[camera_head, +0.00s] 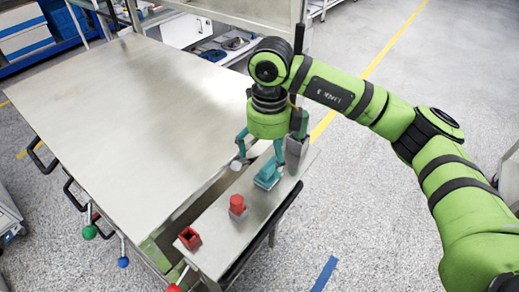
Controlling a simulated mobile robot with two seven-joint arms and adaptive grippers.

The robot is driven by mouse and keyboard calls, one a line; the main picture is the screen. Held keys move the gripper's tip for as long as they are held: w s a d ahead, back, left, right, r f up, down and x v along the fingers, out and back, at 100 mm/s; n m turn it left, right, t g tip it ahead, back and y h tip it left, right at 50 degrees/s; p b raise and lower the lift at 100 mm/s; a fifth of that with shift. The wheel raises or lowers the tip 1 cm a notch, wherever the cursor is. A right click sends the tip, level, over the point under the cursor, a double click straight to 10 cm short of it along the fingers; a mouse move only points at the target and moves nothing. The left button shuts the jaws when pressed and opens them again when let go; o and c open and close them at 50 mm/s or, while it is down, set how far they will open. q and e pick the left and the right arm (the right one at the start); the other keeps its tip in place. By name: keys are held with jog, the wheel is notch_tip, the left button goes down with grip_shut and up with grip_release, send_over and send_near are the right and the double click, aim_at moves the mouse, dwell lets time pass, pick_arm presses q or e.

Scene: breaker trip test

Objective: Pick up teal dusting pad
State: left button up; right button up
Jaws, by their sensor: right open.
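The teal dusting pad (267,174) sits on the narrow shelf along the right side of the metal table. My right gripper (259,163) hangs above the shelf with its teal fingers spread apart. One finger reaches down beside the pad and the other is to its left. I cannot tell whether a finger touches the pad. My left gripper does not show.
The shelf (215,248) also holds a red-topped grey block (237,207), a red open box (189,238) and a grey block (296,148) behind the pad. A small whitish round piece (235,166) is near the left finger. The large tabletop (120,120) is bare.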

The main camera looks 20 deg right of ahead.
aim_at(269, 164)
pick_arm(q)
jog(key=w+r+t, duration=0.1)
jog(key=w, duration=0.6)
pick_arm(e)
jog(key=shift+w+d+f+p, duration=0.15)
jog(key=shift+w+f+p, duration=0.15)
jog(key=shift+f+p, duration=0.1)
jog(key=shift+s+f+p, duration=0.35)
jog(key=shift+s+p, duration=0.3)
jog(key=shift+s, duration=0.25)
jog(key=f, duration=0.1)
jog(key=w+f+p, duration=0.1)
jog(key=f, duration=0.1)
jog(key=shift+w+f+p, duration=0.25)
jog(key=shift+f+p, duration=0.1)
jog(key=shift+f, duration=0.45)
jog(key=shift+s, duration=0.1)
jog(key=shift+c, duration=1.2)
jog(key=c, duration=1.2)
jog(key=shift+c, duration=0.3)
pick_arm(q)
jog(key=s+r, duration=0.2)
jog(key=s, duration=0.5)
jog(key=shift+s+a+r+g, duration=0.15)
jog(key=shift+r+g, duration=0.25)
pick_arm(e)
jog(key=shift+r, duration=0.1)
